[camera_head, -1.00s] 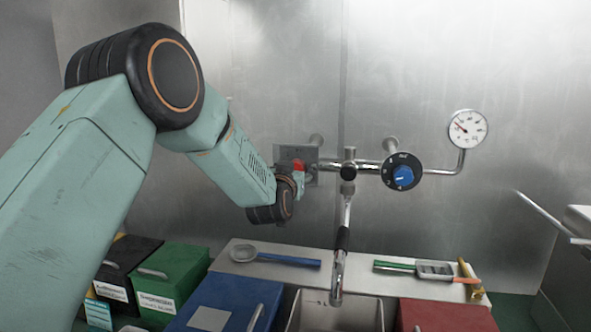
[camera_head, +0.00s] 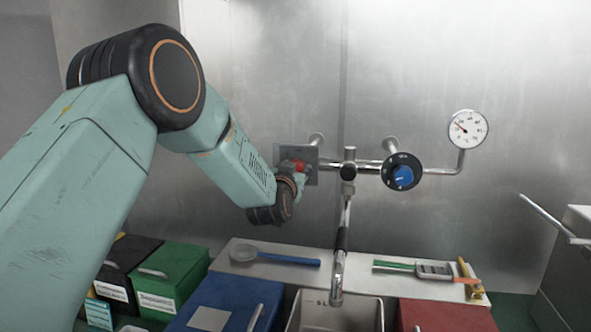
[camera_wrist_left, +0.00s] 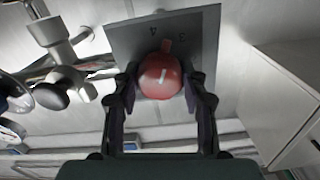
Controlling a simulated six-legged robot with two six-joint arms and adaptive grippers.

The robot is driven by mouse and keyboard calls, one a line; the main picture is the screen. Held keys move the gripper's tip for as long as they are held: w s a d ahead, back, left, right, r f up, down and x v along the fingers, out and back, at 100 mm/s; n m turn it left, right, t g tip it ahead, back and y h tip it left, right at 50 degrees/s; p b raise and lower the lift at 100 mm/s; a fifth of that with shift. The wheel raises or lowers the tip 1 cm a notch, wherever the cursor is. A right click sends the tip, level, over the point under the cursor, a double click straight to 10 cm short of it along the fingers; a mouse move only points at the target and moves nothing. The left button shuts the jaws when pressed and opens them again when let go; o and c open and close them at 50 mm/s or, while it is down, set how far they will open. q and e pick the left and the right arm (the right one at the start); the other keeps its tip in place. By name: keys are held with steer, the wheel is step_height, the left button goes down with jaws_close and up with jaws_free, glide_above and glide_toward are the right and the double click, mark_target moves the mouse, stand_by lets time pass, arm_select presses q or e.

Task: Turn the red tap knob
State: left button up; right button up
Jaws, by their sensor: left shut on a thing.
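The red tap knob (camera_wrist_left: 160,76) sits in front of a grey square plate (camera_wrist_left: 198,28) marked with numbers, and a white line shows on its face. In the left wrist view my left gripper (camera_wrist_left: 160,92) has one finger on each side of the knob and is shut on it. In the head view the red knob (camera_head: 299,165) shows as a small patch, mostly hidden by my left wrist, in front of the plate (camera_head: 313,155). My right gripper is not in view.
A blue knob (camera_head: 402,177) on a black dial is right of the faucet (camera_head: 342,235). A pressure gauge (camera_head: 467,129) is farther right. Below are a sink (camera_head: 322,318), a blue box (camera_head: 225,305), a green box (camera_head: 170,275) and a red box (camera_head: 445,316).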

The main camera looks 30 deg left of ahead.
arm_select(q)
steer(key=shift+m, duration=0.7)
steer(key=o, duration=1.1)
steer(key=shift+o, duration=0.2)
steer(key=shift+s, duration=0.1)
steer(key=v, duration=1.2)
